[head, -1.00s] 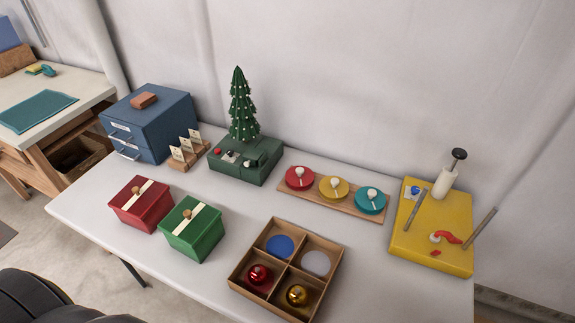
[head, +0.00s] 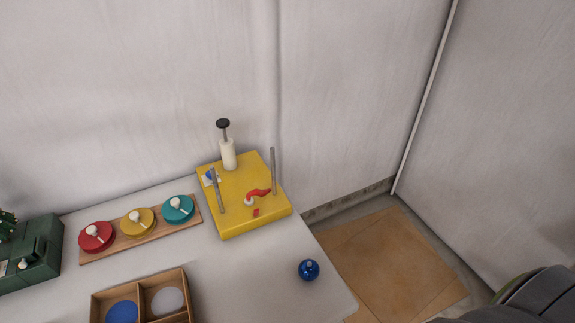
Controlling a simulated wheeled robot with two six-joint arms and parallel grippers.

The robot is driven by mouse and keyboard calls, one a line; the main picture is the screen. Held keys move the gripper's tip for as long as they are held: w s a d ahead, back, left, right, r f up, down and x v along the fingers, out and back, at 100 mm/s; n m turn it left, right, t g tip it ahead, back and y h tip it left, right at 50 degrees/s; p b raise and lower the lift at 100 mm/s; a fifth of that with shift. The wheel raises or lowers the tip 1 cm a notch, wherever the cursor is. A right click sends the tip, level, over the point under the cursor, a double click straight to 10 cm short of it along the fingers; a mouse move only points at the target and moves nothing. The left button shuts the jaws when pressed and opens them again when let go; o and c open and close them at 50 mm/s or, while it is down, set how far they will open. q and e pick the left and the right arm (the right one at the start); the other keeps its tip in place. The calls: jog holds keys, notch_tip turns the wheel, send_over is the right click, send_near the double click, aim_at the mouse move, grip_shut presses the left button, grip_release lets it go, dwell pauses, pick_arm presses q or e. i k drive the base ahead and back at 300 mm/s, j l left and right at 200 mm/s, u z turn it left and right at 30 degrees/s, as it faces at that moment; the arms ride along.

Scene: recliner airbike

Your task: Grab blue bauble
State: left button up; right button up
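The blue bauble (head: 309,270) is a shiny ball with a small cap on top. It rests on the white table (head: 245,285) near the right edge, in front of the yellow board. A wooden divided box (head: 190,300) is at the bottom, partly cut off. A flat blue disc (head: 122,313) and a flat grey disc (head: 168,300) show in its back compartments. Neither gripper is in view. A dark part, likely mine, shows at the lower right.
The yellow board (head: 237,215) carries upright grey rods, a white pump-like bottle (head: 228,155) and a red piece. Three coloured knobbed lids stand on a wooden strip (head: 150,235). A green box (head: 30,258) is at the left edge. The table around the bauble is clear; its edge is close.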

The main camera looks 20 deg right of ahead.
aim_at(308, 270)
jog(key=z, duration=0.95)
jog(key=l+u, duration=0.85)
jog(key=l, duration=0.3)
